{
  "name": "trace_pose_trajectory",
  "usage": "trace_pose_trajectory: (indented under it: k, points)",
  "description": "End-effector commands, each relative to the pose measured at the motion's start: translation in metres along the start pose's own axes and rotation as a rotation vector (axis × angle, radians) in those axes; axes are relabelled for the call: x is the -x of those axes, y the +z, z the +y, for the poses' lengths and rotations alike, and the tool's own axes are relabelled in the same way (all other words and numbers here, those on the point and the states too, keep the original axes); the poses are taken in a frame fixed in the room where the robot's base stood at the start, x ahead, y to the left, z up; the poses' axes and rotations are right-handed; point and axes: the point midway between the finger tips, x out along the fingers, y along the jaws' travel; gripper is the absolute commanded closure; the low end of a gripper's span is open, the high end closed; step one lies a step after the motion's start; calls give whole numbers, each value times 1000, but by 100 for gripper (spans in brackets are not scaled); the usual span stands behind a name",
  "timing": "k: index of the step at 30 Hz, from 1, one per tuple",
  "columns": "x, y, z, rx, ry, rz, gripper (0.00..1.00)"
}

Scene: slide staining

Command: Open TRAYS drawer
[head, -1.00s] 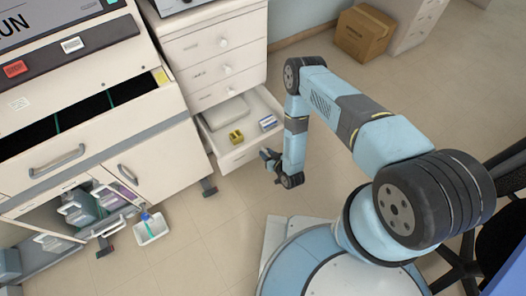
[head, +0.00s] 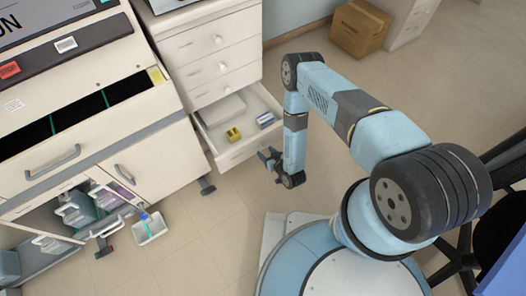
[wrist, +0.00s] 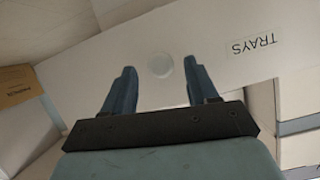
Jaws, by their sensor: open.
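The TRAYS drawer (head: 243,150) is the lowest drawer of the white cabinet in the head view. It stands pulled out, with its inside showing. In the wrist view, its white front (wrist: 225,70) carries the TRAYS label and a round pale knob (wrist: 160,65). My gripper (head: 265,158) is just in front of the drawer front, low above the floor. In the wrist view my gripper (wrist: 162,78) is open, its two fingers apart on either side of the knob in the picture. The knob appears beyond the fingertips, and no finger visibly touches it.
The drawer holds a yellow block (head: 233,134), a blue-and-white box (head: 265,119) and a pale flat item (head: 221,108). The drawers above are shut. A white tub (head: 150,228) stands on the floor at left. A cardboard box (head: 360,28) is at the back.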

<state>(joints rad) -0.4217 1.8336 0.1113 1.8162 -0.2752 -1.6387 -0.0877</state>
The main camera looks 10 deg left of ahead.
Motion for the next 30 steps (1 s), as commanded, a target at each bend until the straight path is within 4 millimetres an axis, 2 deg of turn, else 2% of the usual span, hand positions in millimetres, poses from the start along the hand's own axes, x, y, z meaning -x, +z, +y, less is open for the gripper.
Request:
trace_pose_trajectory:
  k: [9,15,21,30]
  points:
    - [64,1,0,-2,1,-3,42]
    - [96,2,1,-1,2,-3,42]
    - [113,1,1,1,1,-1,42]
    - [116,1,1,1,1,0,42]
